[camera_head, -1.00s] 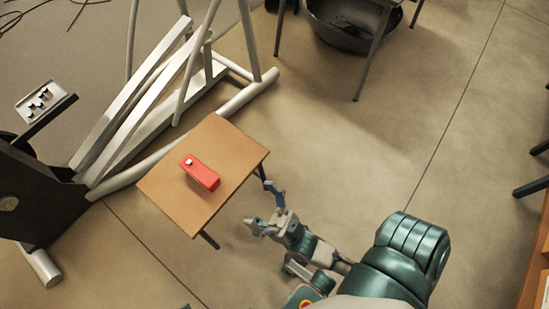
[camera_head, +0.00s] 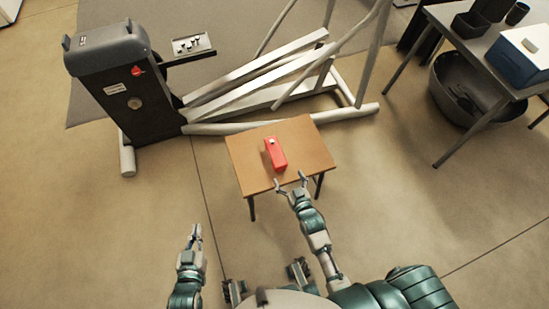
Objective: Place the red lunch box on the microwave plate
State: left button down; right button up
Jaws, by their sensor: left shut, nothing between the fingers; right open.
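The red lunch box (camera_head: 276,154) stands on the small wooden table (camera_head: 310,150), near its middle. My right gripper (camera_head: 290,180) is open, with its fingers spread at the table's near edge, just on the near side of the box. It looks empty, and I cannot tell how high it is above the tabletop. My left gripper (camera_head: 195,234) is shut and empty, over the floor to the left of the table's near side. No microwave plate is in view.
The elliptical machine (camera_head: 115,80) stands behind and left of the table, its long rails (camera_head: 255,75) close to the table's far edge. A small tray of parts (camera_head: 190,45) sits by it. At right, a dark table (camera_head: 450,30) bears a blue-and-white cooler (camera_head: 522,60), with a large basin (camera_head: 450,100) below.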

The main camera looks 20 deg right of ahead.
notch_tip(320, 180, down, 3)
jog(key=g, duration=0.1)
jog(key=b, duration=0.3)
send_near(277, 156)
jog(key=shift+w+d+f, duration=0.25)
jog(key=shift+w+f, duration=0.25)
jog(key=shift+w, duration=0.1)
jog(key=x, duration=0.2)
jog(key=a+b+x, duration=0.1)
jog(key=x, duration=0.1)
jog(key=shift+w+r, duration=0.1)
jog(key=shift+w, duration=0.25)
jog(key=shift+w+d+f+b, duration=0.2)
jog(key=shift+w+d+b, duration=0.15)
jog(key=shift+w+b, duration=0.25)
jog(key=b+x, duration=0.2)
jog(key=x, duration=0.2)
jog(key=shift+w+f, duration=0.1)
jog(key=shift+w+a, duration=0.1)
jog(key=shift+a, duration=0.05)
jog(key=shift+d, duration=0.2)
jog(key=c, duration=1.1)
grip_shut()
pick_arm(q)
notch_tip(277, 156, up, 14)
jog(key=s+d+n+t+h, duration=0.1)
jog(key=s+t+h, duration=0.1)
jog(key=t, duration=1.1)
jog(key=shift+s+d, duration=0.15)
jog(key=shift+s, duration=0.3)
